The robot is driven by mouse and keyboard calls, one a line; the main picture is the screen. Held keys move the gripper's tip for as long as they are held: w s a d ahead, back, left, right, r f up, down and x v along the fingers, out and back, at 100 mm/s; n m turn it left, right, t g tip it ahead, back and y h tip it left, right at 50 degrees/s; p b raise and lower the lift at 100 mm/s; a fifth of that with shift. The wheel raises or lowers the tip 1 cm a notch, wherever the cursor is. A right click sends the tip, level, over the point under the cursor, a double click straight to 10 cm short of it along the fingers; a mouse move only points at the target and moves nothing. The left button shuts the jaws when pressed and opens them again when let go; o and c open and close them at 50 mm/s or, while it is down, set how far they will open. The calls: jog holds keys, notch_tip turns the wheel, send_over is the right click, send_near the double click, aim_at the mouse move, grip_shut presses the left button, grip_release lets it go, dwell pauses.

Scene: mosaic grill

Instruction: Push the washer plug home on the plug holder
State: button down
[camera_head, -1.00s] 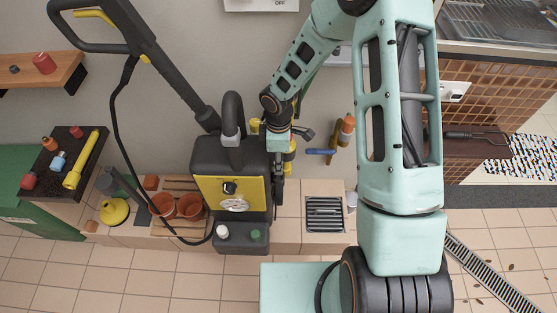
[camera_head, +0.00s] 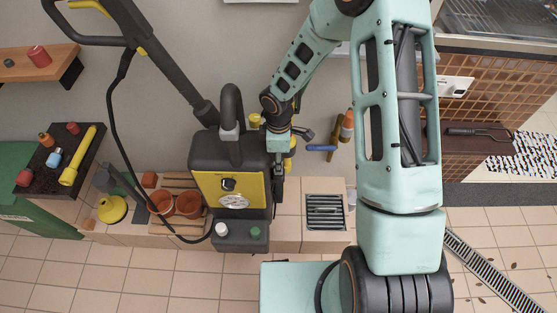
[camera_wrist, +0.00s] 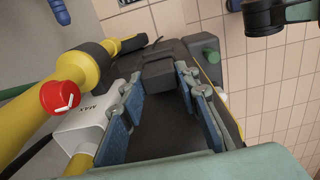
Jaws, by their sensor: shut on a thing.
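The yellow and black washer (camera_head: 230,187) stands upright against the wall in the head view. My gripper (camera_head: 279,180) is close against its right side, partly hidden by my wrist. In the wrist view, the blue pads of my gripper (camera_wrist: 158,88) stand on both sides of a dark thing, apparently the washer plug (camera_wrist: 165,120), and the gripper is shut on it. A dark grey block (camera_wrist: 160,70) sits just beyond the fingertips on the washer's side. I cannot tell whether it is part of the plug or the plug holder, or how deep the plug sits.
A yellow pipe with a red knob (camera_wrist: 61,98) and a white box (camera_wrist: 98,120) lie close left of the fingers. A drain grate (camera_head: 325,212) is right of the washer. Clay pots (camera_head: 188,204) stand left. A blue-handled tool (camera_head: 321,148) hangs on the wall.

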jog(key=shift+f, duration=0.3)
jog(key=c, duration=1.4)
grip_release()
jog(key=shift+r, duration=0.1)
notch_tip(320, 180, up, 12)
